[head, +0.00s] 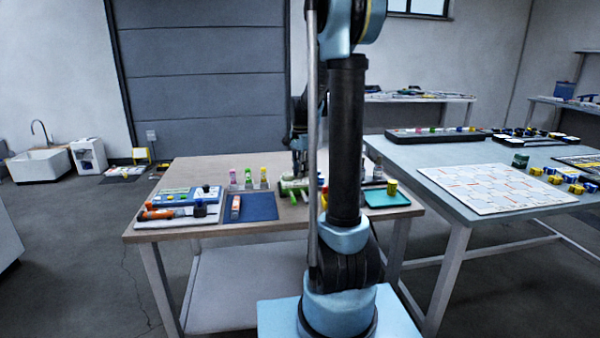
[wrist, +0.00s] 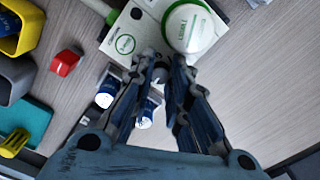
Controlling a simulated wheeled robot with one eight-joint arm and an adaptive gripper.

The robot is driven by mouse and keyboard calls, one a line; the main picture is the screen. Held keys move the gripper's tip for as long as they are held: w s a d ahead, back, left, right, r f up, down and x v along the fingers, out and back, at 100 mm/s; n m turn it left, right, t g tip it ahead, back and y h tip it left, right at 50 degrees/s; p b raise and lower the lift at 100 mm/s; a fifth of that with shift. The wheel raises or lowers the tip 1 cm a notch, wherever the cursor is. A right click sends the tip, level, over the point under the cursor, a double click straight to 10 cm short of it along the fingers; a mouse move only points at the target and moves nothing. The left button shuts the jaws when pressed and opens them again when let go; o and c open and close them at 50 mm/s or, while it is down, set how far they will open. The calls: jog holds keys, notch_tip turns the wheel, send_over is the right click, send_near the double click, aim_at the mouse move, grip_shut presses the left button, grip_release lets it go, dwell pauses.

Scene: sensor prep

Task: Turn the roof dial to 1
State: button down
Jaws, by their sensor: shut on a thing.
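In the wrist view, my gripper (wrist: 163,68) has its fingertips close together on a small grey knob, which looks like the roof dial (wrist: 160,74). The dial is mostly hidden by the fingers, and its numbers cannot be read. Right by the fingertips are a white housing (wrist: 128,40) with a green ring mark and a round white part (wrist: 188,28) with a green band. In the head view, my gripper (head: 299,160) points down over a white and green device (head: 288,186) on the wooden table. My arm hides part of that area.
White-and-blue vials (wrist: 106,92) stand close beside the fingers. A red piece (wrist: 65,63), a yellow cup (wrist: 26,24), a grey cup (wrist: 12,80) and a teal tray (wrist: 28,116) lie to the left. Capped bottles (head: 248,179) and a blue mat (head: 262,206) are on the wooden table.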

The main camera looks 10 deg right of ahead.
jog(key=shift+n, duration=0.8)
jog(key=c, duration=1.5)
grip_release()
notch_tip(320, 180, up, 12)
jog(key=shift+w+f, duration=0.1)
